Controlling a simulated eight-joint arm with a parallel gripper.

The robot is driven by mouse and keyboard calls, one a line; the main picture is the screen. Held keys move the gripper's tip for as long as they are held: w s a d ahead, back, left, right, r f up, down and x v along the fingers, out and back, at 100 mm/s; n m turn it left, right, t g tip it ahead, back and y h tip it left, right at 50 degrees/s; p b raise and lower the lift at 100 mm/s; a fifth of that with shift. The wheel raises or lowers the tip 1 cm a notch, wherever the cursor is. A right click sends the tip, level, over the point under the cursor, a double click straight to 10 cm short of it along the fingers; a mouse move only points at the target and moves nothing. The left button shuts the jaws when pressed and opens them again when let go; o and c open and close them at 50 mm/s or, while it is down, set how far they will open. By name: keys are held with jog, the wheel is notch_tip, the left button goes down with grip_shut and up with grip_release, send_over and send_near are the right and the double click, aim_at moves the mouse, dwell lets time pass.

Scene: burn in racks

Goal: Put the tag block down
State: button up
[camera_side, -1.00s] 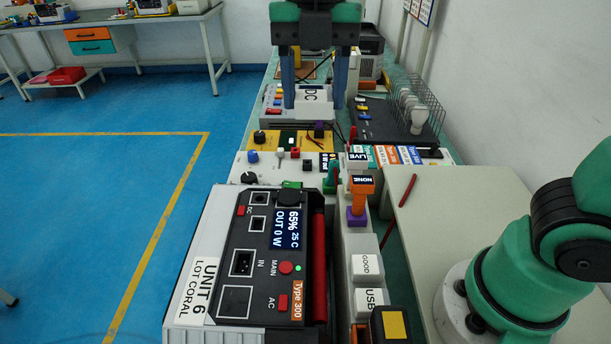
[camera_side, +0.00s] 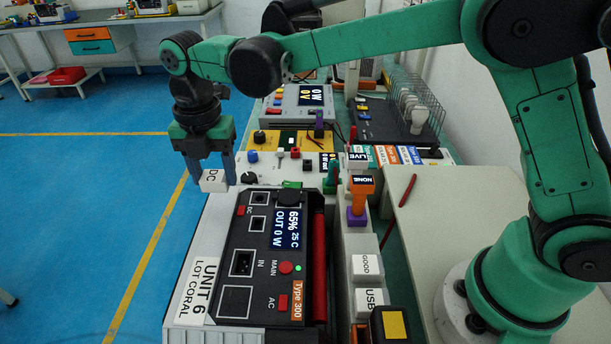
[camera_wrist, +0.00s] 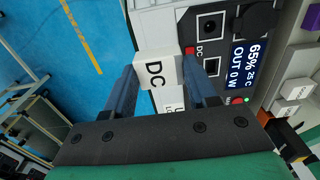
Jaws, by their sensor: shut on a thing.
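The tag block is a white block marked "DC" (camera_side: 213,181). It also shows in the wrist view (camera_wrist: 156,76), between the two blue fingers. My gripper (camera_side: 208,178) is shut on the block and holds it over the far left end of the power unit (camera_side: 204,262), which is labelled "UNIT 6 LOT CORAL". In the wrist view the block covers part of the unit's pale casing, beside the red DC button (camera_wrist: 189,51). I cannot tell the exact gap between the block and the casing.
White blocks marked "GOOD" (camera_side: 366,266) and "USB" (camera_side: 371,302) sit right of the unit. A grey instrument (camera_side: 290,104) and a wire rack (camera_side: 424,103) are farther back.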

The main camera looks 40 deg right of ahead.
aim_at(214, 175)
jog(key=shift+f, duration=1.75)
jog(key=o, duration=1.2)
jog(key=shift+f, duration=0.15)
jog(key=shift+o, duration=0.2)
